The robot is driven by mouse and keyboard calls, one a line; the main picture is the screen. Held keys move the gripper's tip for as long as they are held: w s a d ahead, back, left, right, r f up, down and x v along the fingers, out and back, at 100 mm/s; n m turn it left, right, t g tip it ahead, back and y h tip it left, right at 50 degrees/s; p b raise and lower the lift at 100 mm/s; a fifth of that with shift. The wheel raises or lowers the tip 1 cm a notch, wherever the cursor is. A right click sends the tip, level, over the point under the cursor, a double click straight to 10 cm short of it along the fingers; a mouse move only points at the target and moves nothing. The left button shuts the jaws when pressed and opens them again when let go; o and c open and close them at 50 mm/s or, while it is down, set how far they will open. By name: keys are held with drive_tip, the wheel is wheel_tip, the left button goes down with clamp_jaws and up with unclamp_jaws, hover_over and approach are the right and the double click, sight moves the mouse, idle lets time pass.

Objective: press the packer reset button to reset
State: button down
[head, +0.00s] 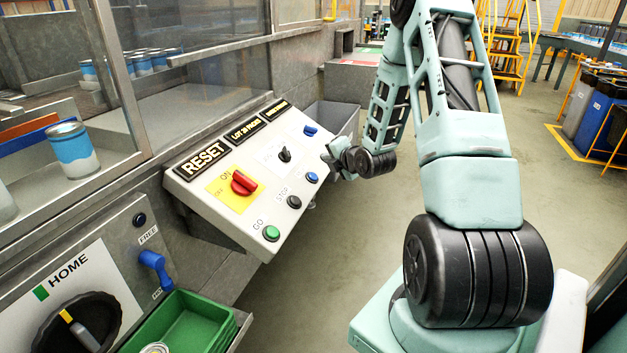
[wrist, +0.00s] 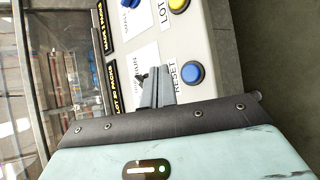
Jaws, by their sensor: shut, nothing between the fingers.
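The sloped grey control panel (head: 235,205) stands at the left-centre of the head view. A blue button (wrist: 193,73) with the word RESET beside it shows in the wrist view, just right of my fingertips. In the head view a blue button (head: 312,178) sits near the panel's right edge, below my gripper; its label is not readable there. My gripper (head: 328,153) is at the panel's right side, its fingers shut and empty. In the wrist view the shut fingers (wrist: 158,72) point at the panel between the RESET button and a black selector (wrist: 141,78), apart from the button.
The panel also carries a green GO button (head: 271,233), a black STOP button (head: 294,202), a red rotary switch (head: 243,183) and another blue control (head: 310,130). A yellow button (wrist: 178,4) shows in the wrist view. A green tray (head: 190,325) is lower left. Open floor lies right of the panel.

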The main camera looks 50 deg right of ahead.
sight(313, 172)
drive_tip(key=shift+w+a+f+b, duration=0.15)
drive_tip(key=shift+w+f+b, duration=0.25)
drive_tip(key=shift+f+b, duration=0.25)
drive_tip(key=shift+w+a+f+b, duration=0.2)
drive_tip(key=shift+w+f+b, duration=0.25)
drive_tip(key=shift+f, duration=0.4)
drive_tip(key=shift+w+a+f+b, duration=0.15)
drive_tip(key=shift+w+f+b, duration=0.2)
drive_tip(key=shift+f+b, duration=0.3)
drive_tip(key=shift+f, duration=0.25)
drive_tip(key=shift+w+a+f+b, duration=0.1)
drive_tip(key=shift+w+f+b, duration=0.15)
drive_tip(key=shift+b, duration=0.3)
drive_tip(key=shift+w+f+b, duration=0.15)
drive_tip(key=shift+f+b, duration=0.2)
drive_tip(key=shift+b, duration=0.1)
idle(0.8)
drive_tip(key=shift+r, duration=0.1)
drive_tip(key=shift+s+r+p, duration=0.3)
drive_tip(key=shift+s+r, duration=0.1)
drive_tip(key=shift+r, duration=0.25)
idle(0.3)
